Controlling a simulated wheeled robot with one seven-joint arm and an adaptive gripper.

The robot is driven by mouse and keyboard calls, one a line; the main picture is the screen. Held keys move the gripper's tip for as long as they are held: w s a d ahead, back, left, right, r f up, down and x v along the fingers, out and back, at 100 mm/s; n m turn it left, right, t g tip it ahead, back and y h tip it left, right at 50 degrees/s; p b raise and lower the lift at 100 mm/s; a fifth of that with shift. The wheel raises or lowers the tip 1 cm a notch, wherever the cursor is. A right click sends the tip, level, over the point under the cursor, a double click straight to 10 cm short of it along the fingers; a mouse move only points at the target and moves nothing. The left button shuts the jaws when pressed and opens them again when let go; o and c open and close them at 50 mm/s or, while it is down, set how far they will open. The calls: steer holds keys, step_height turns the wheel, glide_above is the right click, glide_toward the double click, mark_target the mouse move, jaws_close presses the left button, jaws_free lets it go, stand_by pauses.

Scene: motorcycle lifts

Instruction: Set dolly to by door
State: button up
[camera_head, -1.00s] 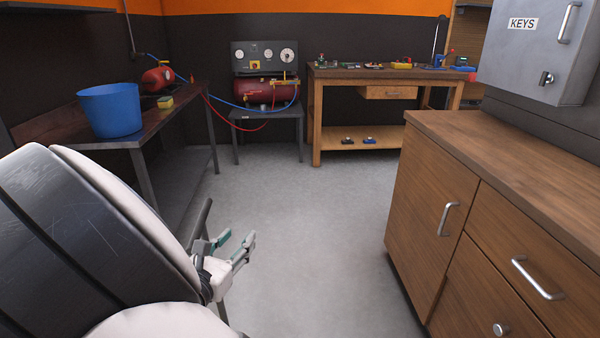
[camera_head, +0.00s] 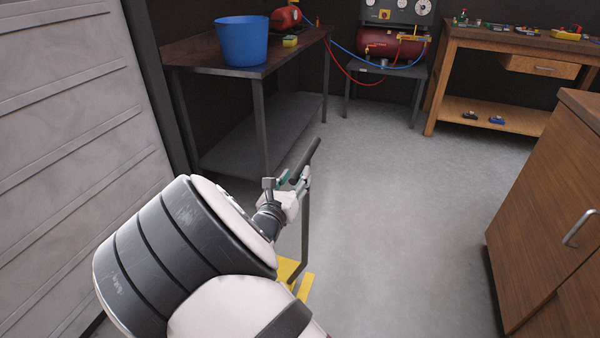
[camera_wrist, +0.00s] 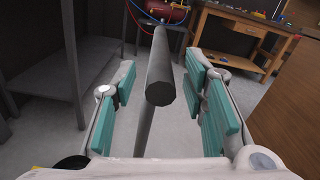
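The dolly shows a dark handle bar (camera_head: 307,159) on an upright post (camera_head: 305,235) and part of a yellow base (camera_head: 303,288) on the floor. My arm hides the rest of it. My gripper (camera_head: 290,182) is at the handle. In the wrist view the bar (camera_wrist: 160,80) runs between the teal-padded fingers of my open gripper (camera_wrist: 165,110), with a gap on each side. A pale ribbed panel (camera_head: 60,130), which looks like a roller door, stands at the left.
A dark bench (camera_head: 190,50) with a blue bucket (camera_head: 241,42) stands behind the dolly. A red compressor (camera_head: 392,46) on a stand and a wooden workbench (camera_head: 490,38) are at the back. A wooden cabinet (camera_head: 545,200) stands right. The middle floor is clear.

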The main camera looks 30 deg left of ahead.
mark_target(299, 170)
steer(key=shift+x, duration=1.75)
jaws_close()
